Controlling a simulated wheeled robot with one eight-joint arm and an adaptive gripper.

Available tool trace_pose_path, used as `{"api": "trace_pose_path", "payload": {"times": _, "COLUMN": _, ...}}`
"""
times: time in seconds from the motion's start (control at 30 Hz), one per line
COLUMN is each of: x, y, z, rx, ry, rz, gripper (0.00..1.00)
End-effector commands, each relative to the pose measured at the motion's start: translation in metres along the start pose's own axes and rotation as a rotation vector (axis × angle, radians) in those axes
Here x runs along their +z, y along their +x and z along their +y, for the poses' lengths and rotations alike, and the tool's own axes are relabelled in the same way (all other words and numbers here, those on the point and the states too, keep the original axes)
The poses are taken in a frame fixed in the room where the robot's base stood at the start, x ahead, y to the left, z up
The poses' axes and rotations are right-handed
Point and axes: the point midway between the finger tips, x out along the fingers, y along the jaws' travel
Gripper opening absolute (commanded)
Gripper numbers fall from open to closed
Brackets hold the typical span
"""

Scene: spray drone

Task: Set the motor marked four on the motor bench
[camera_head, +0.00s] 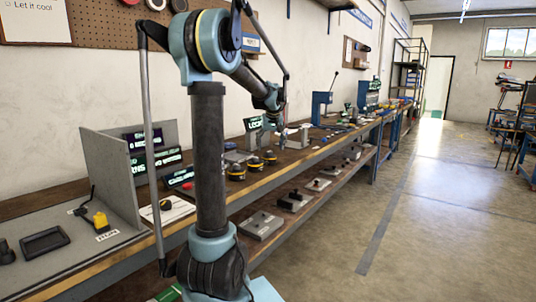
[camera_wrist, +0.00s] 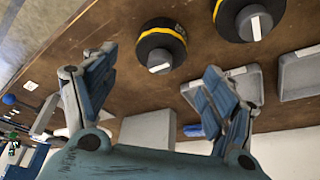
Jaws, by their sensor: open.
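Black motors with yellow bands stand on the wooden bench top (camera_head: 215,198); several show in the head view, the nearest motor (camera_head: 236,173) at the front edge. In the wrist view one motor (camera_wrist: 161,45) lies ahead of the gap between my fingers, and a second motor (camera_wrist: 250,20) is to its right. I cannot read a number on either. My gripper (camera_wrist: 156,62) is open and empty, its fingers spread wide. In the head view my gripper (camera_head: 272,103) hangs over the bench near the motors. I cannot tell which surface is the motor bench.
Grey trays (camera_wrist: 297,75) and a grey block (camera_wrist: 148,131) lie near the motors. A grey partition (camera_head: 110,175) and a yellow tool (camera_head: 97,217) are at the left. Grey boxes (camera_head: 262,224) sit on the lower shelf.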

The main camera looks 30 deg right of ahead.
Motion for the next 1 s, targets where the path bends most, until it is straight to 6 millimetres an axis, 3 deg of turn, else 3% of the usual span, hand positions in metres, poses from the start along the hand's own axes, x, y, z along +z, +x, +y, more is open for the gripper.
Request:
{"api": "trace_pose_path", "payload": {"times": 0.2, "x": 0.001, "y": -0.04, "z": 0.001, "rx": 0.0, "ry": 0.002, "rz": 0.0, "gripper": 0.78}}
{"api": "trace_pose_path", "payload": {"times": 0.4, "x": 0.0, "y": -0.06, "z": 0.0, "rx": 0.0, "ry": 0.002, "rz": 0.0, "gripper": 0.78}}
{"api": "trace_pose_path", "payload": {"times": 1.0, "x": 0.0, "y": -0.065, "z": 0.0, "rx": 0.0, "ry": 0.001, "rz": 0.0, "gripper": 0.78}}
